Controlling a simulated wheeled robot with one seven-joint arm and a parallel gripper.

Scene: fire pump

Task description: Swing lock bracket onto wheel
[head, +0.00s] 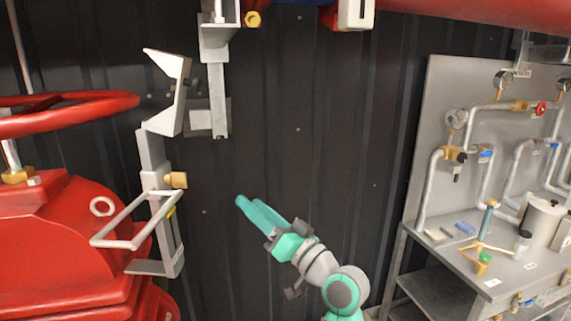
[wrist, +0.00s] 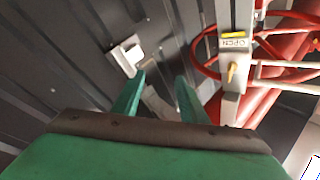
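The lock bracket (head: 150,158) is a pale grey metal piece with an angled jaw at its top, a brass knob and a bar handle (head: 125,243) low on its left. It stands just right of the red wheel (head: 85,112), apart from its rim as far as I can tell. In the wrist view a grey bar with a yellow OPEN label (wrist: 233,42) and a brass knob stands in front of the red wheel (wrist: 200,62). My gripper (head: 246,204) has teal fingers and is right of the bracket, not touching it. In the wrist view my gripper (wrist: 160,88) has its fingers apart and empty.
A grey wall bracket (head: 216,85) hangs above and left of my gripper, near the dark ribbed wall (head: 310,130). Red pipe runs across the top right. A bench with a gauge panel (head: 440,100) stands at the right. The space between my gripper and the lock bracket looks clear.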

